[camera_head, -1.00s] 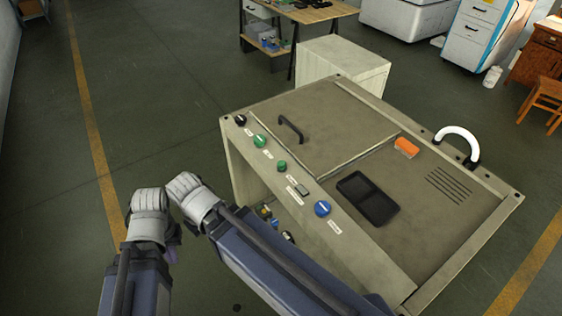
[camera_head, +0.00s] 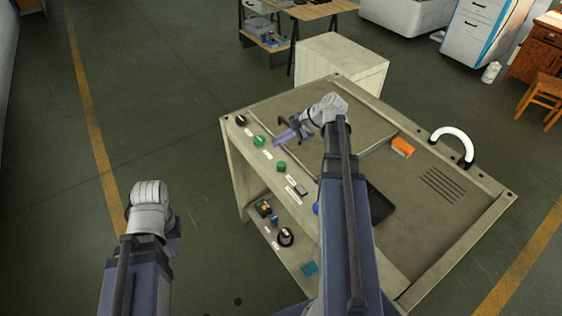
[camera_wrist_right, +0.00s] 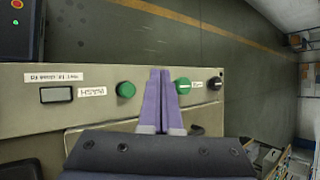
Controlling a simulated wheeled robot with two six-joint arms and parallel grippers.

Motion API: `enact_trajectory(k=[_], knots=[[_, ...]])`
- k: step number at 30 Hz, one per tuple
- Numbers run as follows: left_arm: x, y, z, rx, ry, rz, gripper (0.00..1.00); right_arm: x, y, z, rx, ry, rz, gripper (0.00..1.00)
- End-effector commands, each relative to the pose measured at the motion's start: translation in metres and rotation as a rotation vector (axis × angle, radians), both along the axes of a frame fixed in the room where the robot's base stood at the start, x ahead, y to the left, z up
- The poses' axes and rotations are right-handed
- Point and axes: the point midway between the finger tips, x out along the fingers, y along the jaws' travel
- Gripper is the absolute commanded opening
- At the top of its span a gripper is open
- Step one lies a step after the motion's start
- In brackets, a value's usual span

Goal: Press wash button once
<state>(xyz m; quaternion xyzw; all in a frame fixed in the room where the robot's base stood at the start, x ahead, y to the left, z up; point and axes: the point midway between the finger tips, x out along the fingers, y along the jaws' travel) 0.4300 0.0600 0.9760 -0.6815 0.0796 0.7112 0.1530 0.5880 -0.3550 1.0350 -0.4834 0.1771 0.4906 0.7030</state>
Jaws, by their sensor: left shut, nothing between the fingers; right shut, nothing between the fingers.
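The green round button (camera_head: 281,166) sits on the sloped front panel of the machine. In the right wrist view, this green button (camera_wrist_right: 126,90) is left of the fingers, with an upside-down label (camera_wrist_right: 92,92) that appears to read WASH beside it. My right gripper (camera_head: 278,139) is over the panel, its purple fingers shut and empty. In the right wrist view, the right fingertips (camera_wrist_right: 161,73) lie between the green button and the green knob (camera_wrist_right: 183,86); contact cannot be told. My left gripper (camera_head: 172,247) is low at the left, shut, away from the machine, partly hidden by its wrist.
The panel also has a black knob (camera_head: 241,120) and a grey rectangular button (camera_wrist_right: 56,95). My right arm mostly hides the blue knob (camera_head: 316,208) and black tray (camera_head: 381,204). An orange block (camera_head: 402,148) and white curved handle (camera_head: 455,134) are at the right. Floor at left is clear.

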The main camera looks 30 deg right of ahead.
Motion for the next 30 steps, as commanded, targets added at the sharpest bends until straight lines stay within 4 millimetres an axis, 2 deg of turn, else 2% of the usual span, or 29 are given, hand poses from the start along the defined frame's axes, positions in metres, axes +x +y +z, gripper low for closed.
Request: enact_trajectory(k=[1, 4, 17, 23, 30], knots=[[0.0, 0.0, 0.001, 0.0, 0.0, 0.0, 0.0, 0.001, -0.011, 0.004, 0.02, -0.004, -0.033, 0.0], [0.0, 0.0, 0.002, 0.0, 0.0, 0.0, 0.0, 0.001, -0.02, 0.007, 0.042, -0.006, -0.066, 0.0], [0.0, 0.0, 0.0, 0.0, 0.0, 0.0, 0.0, 0.001, -0.021, 0.006, 0.047, -0.007, -0.073, 0.0], [0.0, 0.0, -0.01, 0.0, 0.0, 0.0, 0.0, 0.001, -0.021, -0.004, 0.047, -0.007, -0.072, 0.0], [0.0, 0.0, -0.037, 0.0, 0.0, 0.0, 0.0, 0.001, -0.021, -0.031, 0.046, -0.007, -0.071, 0.0]])
